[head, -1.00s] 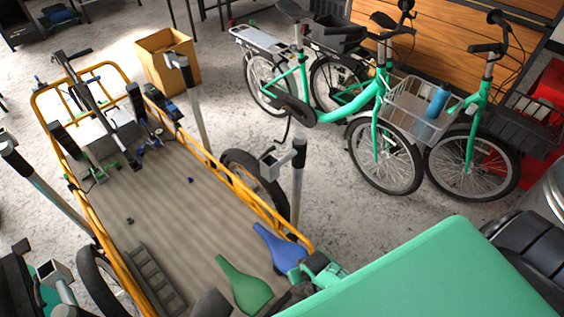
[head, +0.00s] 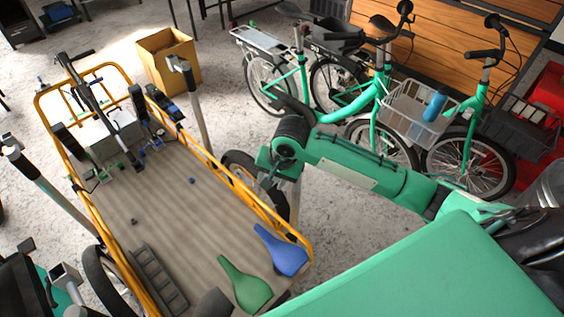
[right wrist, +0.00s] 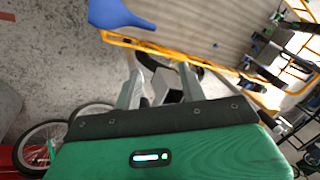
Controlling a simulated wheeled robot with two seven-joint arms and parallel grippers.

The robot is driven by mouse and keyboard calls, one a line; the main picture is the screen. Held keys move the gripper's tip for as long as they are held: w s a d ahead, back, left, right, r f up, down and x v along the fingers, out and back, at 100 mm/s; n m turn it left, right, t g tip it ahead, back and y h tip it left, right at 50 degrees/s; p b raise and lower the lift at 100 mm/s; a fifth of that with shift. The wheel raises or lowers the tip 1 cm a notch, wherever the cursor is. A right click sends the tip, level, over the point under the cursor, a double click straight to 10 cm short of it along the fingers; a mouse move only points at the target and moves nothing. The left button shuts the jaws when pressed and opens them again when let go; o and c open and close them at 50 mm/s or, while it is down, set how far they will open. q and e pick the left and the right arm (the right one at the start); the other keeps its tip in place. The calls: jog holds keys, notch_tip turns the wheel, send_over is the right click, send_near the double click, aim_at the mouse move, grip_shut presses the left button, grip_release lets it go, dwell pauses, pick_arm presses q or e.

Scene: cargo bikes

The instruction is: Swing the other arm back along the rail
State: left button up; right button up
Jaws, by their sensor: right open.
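The yellow rail (head: 309,245) edges the cargo bike's wooden bed; it also crosses the upper part of the right wrist view (right wrist: 150,48). My green right arm reaches in from the right in the head view, and its dark end joint hangs by the rail's right side, over the rear wheel and a post. The right gripper itself is hidden there. In the right wrist view the right gripper (right wrist: 161,76) has its two fingers apart. A pale block (right wrist: 167,86) and dark parts show between or beyond them; contact cannot be told. My left gripper is out of view.
A blue saddle (head: 281,251) and a green saddle (head: 244,285) lie on the bed (head: 190,225). Posts stand along both sides. A cardboard box (head: 168,65) is behind. Green bikes (head: 375,105) stand beyond the arm. Open floor lies between box and bikes.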

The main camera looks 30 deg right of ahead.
jog(key=w+d+r+m+h, duration=0.1)
jog(key=w+d+r+m, duration=0.55)
jog(key=d, duration=0.25)
jog(key=shift+g, duration=0.3)
jog(key=f+p, duration=0.1)
jog(key=f, duration=0.3)
jog(key=w+a+f, duration=0.1)
jog(key=f, duration=0.4)
jog(key=w+f+p, duration=0.1)
jog(key=f, duration=0.3)
jog(key=shift+w+a+f+p, duration=0.2)
jog(key=shift+w+f+p, duration=0.05)
jog(key=shift+f+p, duration=0.15)
grip_shut()
